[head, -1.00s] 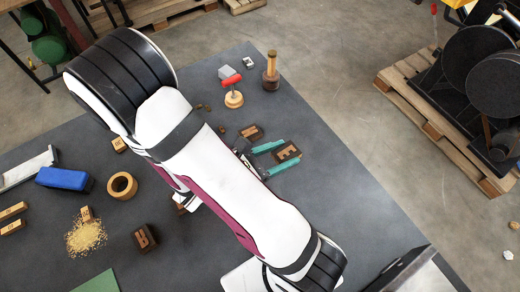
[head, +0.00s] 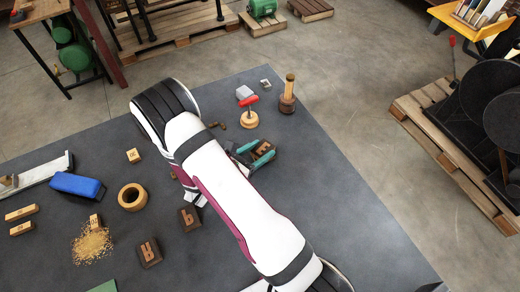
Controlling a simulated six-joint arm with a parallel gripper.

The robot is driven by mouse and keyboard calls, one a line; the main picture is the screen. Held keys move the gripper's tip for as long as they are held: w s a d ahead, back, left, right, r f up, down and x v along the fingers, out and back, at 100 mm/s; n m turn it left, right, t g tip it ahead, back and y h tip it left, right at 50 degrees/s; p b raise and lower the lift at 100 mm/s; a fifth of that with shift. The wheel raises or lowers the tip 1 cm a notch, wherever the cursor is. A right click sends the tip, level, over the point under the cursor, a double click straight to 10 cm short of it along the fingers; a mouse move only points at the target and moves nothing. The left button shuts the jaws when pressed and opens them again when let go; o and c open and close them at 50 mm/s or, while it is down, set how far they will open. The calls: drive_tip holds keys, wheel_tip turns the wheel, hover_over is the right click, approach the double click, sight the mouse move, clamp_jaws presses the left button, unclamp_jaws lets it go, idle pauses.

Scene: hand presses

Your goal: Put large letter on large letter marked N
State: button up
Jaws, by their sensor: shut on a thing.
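My gripper (head: 266,149) is at the upper middle of the head view, its two teal fingers shut on a dark brown large letter block (head: 263,149). The block's pale face, which looks like an E, is turned up. Dark edges of what seems to be another block show just below and beside it, largely hidden; I cannot tell whether the two touch. Two more large dark letter blocks lie left of my arm, one (head: 190,217) close to it and one (head: 150,252) lower down. I cannot read an N on any block.
A wooden ring (head: 132,197), blue object (head: 77,186), small letter blocks (head: 134,156) and a sawdust pile (head: 92,245) lie left. The table's right side is clear.

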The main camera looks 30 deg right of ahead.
drive_tip(key=o, duration=1.3)
drive_tip(key=shift+f, duration=0.1)
drive_tip(key=shift+o, duration=0.2)
